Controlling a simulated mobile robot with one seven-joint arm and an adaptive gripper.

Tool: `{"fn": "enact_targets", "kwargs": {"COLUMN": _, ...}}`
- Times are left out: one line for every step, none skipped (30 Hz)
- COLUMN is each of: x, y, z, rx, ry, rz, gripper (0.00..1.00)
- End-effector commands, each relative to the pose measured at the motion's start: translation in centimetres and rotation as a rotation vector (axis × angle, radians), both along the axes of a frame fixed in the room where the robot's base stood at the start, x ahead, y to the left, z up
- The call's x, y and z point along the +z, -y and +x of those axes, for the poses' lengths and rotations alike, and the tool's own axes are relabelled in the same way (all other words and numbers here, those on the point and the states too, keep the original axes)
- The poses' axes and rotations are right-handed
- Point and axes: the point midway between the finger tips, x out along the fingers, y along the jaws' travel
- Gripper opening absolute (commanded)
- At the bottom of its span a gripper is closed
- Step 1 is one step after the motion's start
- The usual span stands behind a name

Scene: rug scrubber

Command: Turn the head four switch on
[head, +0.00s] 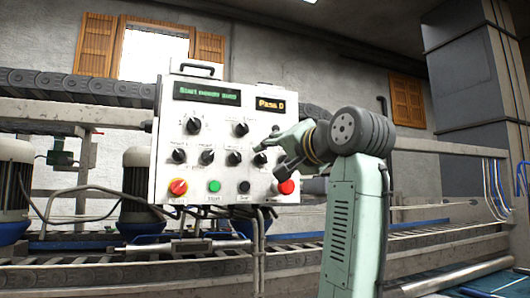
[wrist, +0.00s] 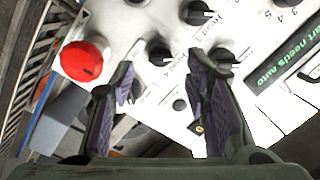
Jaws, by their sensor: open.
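The head four switch (wrist: 160,54) is a black rotary knob on the white control panel (head: 218,103). In the wrist view it shows between my two fingertips, close beside a label that seems to read "Head 4". In the head view it appears as the rightmost knob (head: 260,159) of the lower row, close to my fingers. My gripper (wrist: 160,70) is open and faces the panel, with a finger on either side of the knob. It also shows at the panel's right side in the head view (head: 272,154). I cannot tell whether the fingers touch the knob.
A red push button (head: 286,187) sits just below my gripper. More black knobs (head: 207,157) lie to the left, and another (wrist: 222,58) shows near my right finger. Two lit displays (head: 207,93) are at the top. A conveyor frame (head: 150,270) runs below the panel.

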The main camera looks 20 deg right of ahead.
Motion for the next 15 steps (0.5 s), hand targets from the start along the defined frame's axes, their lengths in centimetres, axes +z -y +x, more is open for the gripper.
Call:
{"fn": "enact_targets", "kwargs": {"x": 0.2, "y": -0.1, "z": 1.0, "rx": 0.001, "ry": -0.004, "rz": 0.001, "gripper": 0.43}}
{"fn": "enact_targets", "kwargs": {"x": 0.2, "y": -0.2, "z": 1.5, "rx": 0.0, "ry": -0.003, "rz": 0.001, "gripper": 0.43}}
{"fn": "enact_targets", "kwargs": {"x": 0.3, "y": -0.3, "z": 2.1, "rx": 0.0, "ry": -0.002, "rz": 0.001, "gripper": 0.43}}
{"fn": "enact_targets", "kwargs": {"x": 0.2, "y": -0.3, "z": 2.5, "rx": 0.001, "ry": -0.002, "rz": 0.001, "gripper": 0.43}}
{"fn": "enact_targets", "kwargs": {"x": 0.2, "y": -0.4, "z": 2.8, "rx": 0.001, "ry": -0.002, "rz": 0.001, "gripper": 0.43}}
{"fn": "enact_targets", "kwargs": {"x": 0.2, "y": -0.4, "z": 3.3, "rx": 0.0, "ry": -0.002, "rz": 0.001, "gripper": 0.43}}
{"fn": "enact_targets", "kwargs": {"x": 0.1, "y": -0.5, "z": 3.5, "rx": 0.0, "ry": -0.001, "rz": 0.0, "gripper": 0.43}}
{"fn": "enact_targets", "kwargs": {"x": 0.1, "y": -0.5, "z": 3.7, "rx": 0.0, "ry": -0.001, "rz": 0.0, "gripper": 0.43}}
{"fn": "enact_targets", "kwargs": {"x": 0.1, "y": -0.6, "z": 3.9, "rx": 0.001, "ry": -0.001, "rz": 0.0, "gripper": 0.43}}
{"fn": "enact_targets", "kwargs": {"x": 0.1, "y": -0.6, "z": 4.1, "rx": 0.0, "ry": 0.0, "rz": 0.0, "gripper": 0.43}}
{"fn": "enact_targets", "kwargs": {"x": 0.0, "y": -0.6, "z": 4.1, "rx": 0.0, "ry": 0.0, "rz": 0.0, "gripper": 0.43}}
{"fn": "enact_targets", "kwargs": {"x": 0.0, "y": -0.6, "z": 4.2, "rx": -0.001, "ry": 0.001, "rz": -0.001, "gripper": 0.43}}
{"fn": "enact_targets", "kwargs": {"x": 0.0, "y": -0.6, "z": 4.3, "rx": 0.0, "ry": 0.002, "rz": -0.001, "gripper": 0.43}}
{"fn": "enact_targets", "kwargs": {"x": 0.0, "y": -0.6, "z": 4.3, "rx": 0.0, "ry": 0.002, "rz": -0.001, "gripper": 0.43}}
{"fn": "enact_targets", "kwargs": {"x": 0.0, "y": -0.6, "z": 4.3, "rx": 0.0, "ry": 0.002, "rz": -0.001, "gripper": 0.43}}
